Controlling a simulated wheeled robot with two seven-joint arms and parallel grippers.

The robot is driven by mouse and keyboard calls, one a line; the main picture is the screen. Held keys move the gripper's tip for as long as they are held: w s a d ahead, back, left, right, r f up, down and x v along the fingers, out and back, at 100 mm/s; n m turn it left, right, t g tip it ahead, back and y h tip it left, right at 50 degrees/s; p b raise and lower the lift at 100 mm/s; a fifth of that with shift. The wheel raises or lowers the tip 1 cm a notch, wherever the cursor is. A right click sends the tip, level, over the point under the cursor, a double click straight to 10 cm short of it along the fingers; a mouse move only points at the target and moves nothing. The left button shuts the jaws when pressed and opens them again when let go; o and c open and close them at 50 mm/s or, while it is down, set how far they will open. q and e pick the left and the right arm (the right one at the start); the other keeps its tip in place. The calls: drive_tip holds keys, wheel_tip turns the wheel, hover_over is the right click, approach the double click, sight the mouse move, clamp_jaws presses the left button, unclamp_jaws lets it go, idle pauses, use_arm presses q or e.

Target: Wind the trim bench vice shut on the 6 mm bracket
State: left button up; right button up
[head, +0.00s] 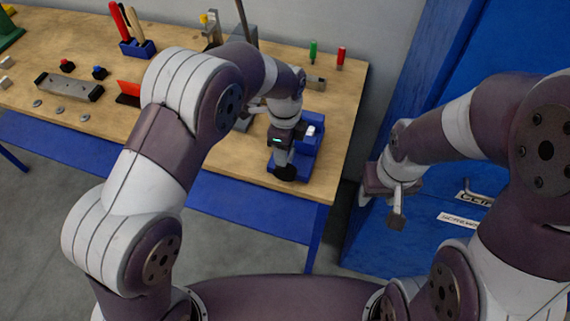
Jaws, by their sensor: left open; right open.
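A blue vice (311,144) stands at the right front corner of the wooden bench. My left gripper (284,165) is over the vice's left side, pointing down, and covers part of it. It is open. A dark round part (285,173) shows at the gripper's lower end; I cannot tell whether it is the vice's handle or whether the fingers touch it. A small pale piece (310,131) shows at the top of the vice; I cannot tell if it is the bracket. My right gripper (397,207) is open and empty, off the bench to the right.
The wooden bench (340,110) holds a grey bar block (68,87), a blue tool holder (137,49), a red piece (129,89) and green (313,50) and red (341,56) upright items. A blue cabinet (425,150) stands right, close to my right arm.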

sight(285, 172)
use_arm(q)
drive_tip(key=f, duration=0.1)
drive_tip(key=s+f, duration=0.1)
drive_tip(key=f, duration=0.1)
drive_tip(key=shift+s+f+p, duration=0.1)
drive_tip(key=shift+s+p, duration=0.15)
drive_tip(key=shift+p, duration=0.15)
drive_tip(key=f, duration=0.2)
drive_tip(key=w+f, duration=0.1)
drive_tip(key=shift+f, duration=0.4)
drive_tip(key=shift+s+r, duration=0.15)
drive_tip(key=shift+s, duration=0.15)
drive_tip(key=c, duration=0.5)
clamp_jaws()
use_arm(e)
drive_tip(key=shift+s+r, duration=0.3)
drive_tip(key=shift+r, duration=0.2)
drive_tip(key=shift+s+r, duration=0.25)
drive_tip(key=shift+r, duration=0.25)
